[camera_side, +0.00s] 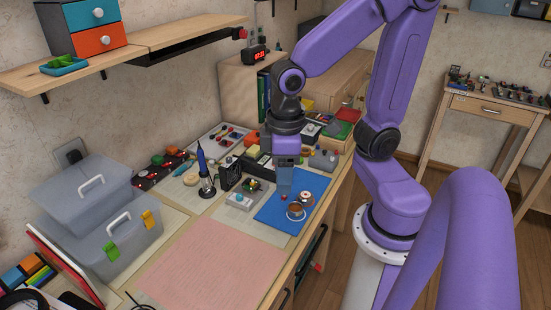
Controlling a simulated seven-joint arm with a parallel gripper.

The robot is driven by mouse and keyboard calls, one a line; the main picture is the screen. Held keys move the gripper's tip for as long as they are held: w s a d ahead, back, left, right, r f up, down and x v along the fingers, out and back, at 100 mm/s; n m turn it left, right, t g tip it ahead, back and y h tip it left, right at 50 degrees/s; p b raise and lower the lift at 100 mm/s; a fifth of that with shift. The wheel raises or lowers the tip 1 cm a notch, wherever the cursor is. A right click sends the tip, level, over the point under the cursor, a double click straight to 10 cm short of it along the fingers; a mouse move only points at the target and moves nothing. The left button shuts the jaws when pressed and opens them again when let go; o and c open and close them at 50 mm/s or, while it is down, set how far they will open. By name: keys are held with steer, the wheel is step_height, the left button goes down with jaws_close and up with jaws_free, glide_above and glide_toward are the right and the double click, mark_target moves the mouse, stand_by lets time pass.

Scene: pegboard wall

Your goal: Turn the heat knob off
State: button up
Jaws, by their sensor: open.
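I cannot make out for certain which control is the heat knob. In front of that is a small pale box (240,200) with a round teal part on top. My gripper (285,192) points down over the blue mat (268,212), right of these boxes and apart from them. It is open; the gap between its fingers is hard to see from this side. I see nothing held in it.
Copper-coloured rolls (296,211) lie on the mat close by the gripper. A pink mat (212,262) leaves clear room in front. Grey lidded bins (120,235) stand at left. Several small parts and boxes crowd the bench behind. A shelf (135,45) hangs above left.

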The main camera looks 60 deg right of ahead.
steer(key=w+d+f+m, duration=0.2)
steer(key=w+d+m, duration=1)
steer(key=w+m, duration=0.4)
steer(key=w+d+f+m, duration=0.2)
steer(key=d+m, duration=0.5)
steer(key=d, duration=0.3)
steer(key=w+d+f+m, duration=0.1)
steer(key=d+f+m, duration=0.1)
steer(key=d+m, duration=0.6)
steer(key=shift+n, duration=0.8)
steer(key=f, duration=0.5)
steer(key=d+f, duration=0.1)
steer(key=f, duration=1)
steer(key=shift+d+f, duration=0.25)
steer(key=shift+d, duration=0.05)
jaws_close()
